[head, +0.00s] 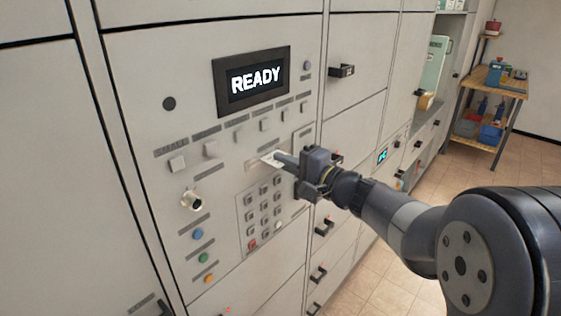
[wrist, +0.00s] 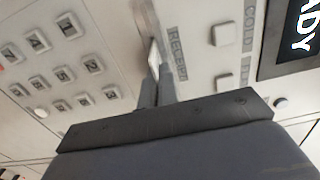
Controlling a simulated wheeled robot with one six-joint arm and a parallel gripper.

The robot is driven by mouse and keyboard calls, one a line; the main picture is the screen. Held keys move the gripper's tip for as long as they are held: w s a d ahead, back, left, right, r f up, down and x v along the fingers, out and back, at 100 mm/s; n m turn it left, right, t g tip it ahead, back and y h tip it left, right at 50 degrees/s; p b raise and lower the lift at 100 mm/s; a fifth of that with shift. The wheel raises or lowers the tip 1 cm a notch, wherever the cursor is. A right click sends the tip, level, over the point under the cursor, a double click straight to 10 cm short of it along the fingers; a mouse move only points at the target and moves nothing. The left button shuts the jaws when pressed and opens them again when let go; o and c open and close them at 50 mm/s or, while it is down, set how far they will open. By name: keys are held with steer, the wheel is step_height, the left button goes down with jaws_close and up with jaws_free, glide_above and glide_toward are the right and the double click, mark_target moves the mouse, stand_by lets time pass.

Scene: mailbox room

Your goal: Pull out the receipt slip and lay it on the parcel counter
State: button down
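The receipt slip (head: 269,156) is a small white strip at a slot in the locker panel, below the READY screen. In the wrist view the slip (wrist: 153,54) runs from the slot beside the "RECEIPT" label to my fingertips. My gripper (head: 279,160) is at the slot, its two fingers close together with the slip's near end between them; it also shows in the wrist view (wrist: 155,88). The fingers look closed on the slip. The slip's inner end is hidden in the slot. I cannot tell for sure which surface is the parcel counter.
The panel has a screen (head: 252,78), a keypad (head: 264,212), a key lock (head: 191,200) and several buttons around my gripper. Drawer handles stick out to the right. A wooden bench (head: 495,82) with items stands at the far right. The tiled floor (head: 375,295) between is clear.

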steer(key=b+v, duration=0.2)
steer(key=v, duration=0.5)
steer(key=shift+s, duration=0.15)
stand_by(0.6)
steer(key=shift+d, duration=0.15)
